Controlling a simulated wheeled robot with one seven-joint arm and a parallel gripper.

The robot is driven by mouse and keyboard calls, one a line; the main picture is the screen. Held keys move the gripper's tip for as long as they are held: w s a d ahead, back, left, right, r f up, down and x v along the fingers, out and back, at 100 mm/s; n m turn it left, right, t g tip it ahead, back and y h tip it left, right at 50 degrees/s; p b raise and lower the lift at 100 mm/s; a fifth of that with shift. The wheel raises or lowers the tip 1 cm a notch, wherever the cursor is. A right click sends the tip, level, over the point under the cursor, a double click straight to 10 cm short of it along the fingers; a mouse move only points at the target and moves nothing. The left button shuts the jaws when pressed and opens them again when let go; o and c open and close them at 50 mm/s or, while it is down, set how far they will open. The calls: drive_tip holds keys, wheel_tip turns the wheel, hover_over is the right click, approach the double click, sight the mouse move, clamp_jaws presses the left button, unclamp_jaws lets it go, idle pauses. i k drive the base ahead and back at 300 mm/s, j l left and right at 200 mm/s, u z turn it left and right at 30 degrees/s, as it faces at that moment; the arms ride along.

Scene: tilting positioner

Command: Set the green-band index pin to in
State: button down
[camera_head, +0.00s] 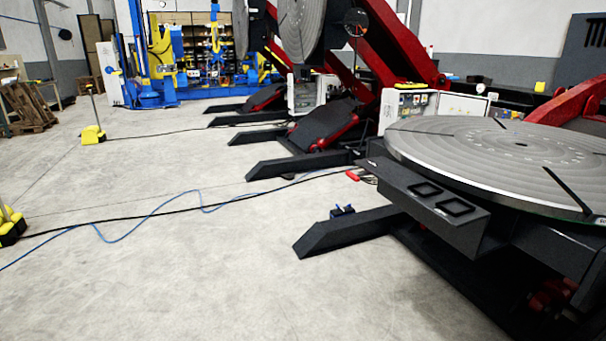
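The tilting positioner's round grey table (455,151) lies nearly flat at the right of the head view, on a dark base with red parts. A dark bracket (420,207) with two rectangular openings sits on the table's near left side. A thin green edge (545,213) shows along the table's near rim at the far right; I cannot tell what it belongs to. I cannot make out the green-band index pin. My gripper is not in view.
Dark floor legs (345,232) stick out left from the positioner. Black and blue cables (150,212) cross the concrete floor. Yellow-based posts (93,134) stand at left. More red positioners (330,125) and a blue machine (150,60) stand behind. The front-left floor is clear.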

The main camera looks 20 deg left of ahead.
sight(356, 178)
drive_tip(key=u, duration=0.6)
drive_tip(key=i+j+z, duration=0.1)
drive_tip(key=i+j, duration=0.35)
drive_tip(key=i, duration=0.35)
drive_tip(key=i+j, duration=0.55)
drive_tip(key=i, duration=0.25)
drive_tip(key=i+j+z, duration=0.15)
drive_tip(key=i+j, duration=0.4)
drive_tip(key=i, duration=0.25)
drive_tip(key=i+j, duration=0.6)
drive_tip(key=i, duration=0.15)
drive_tip(key=i+l+z, duration=0.05)
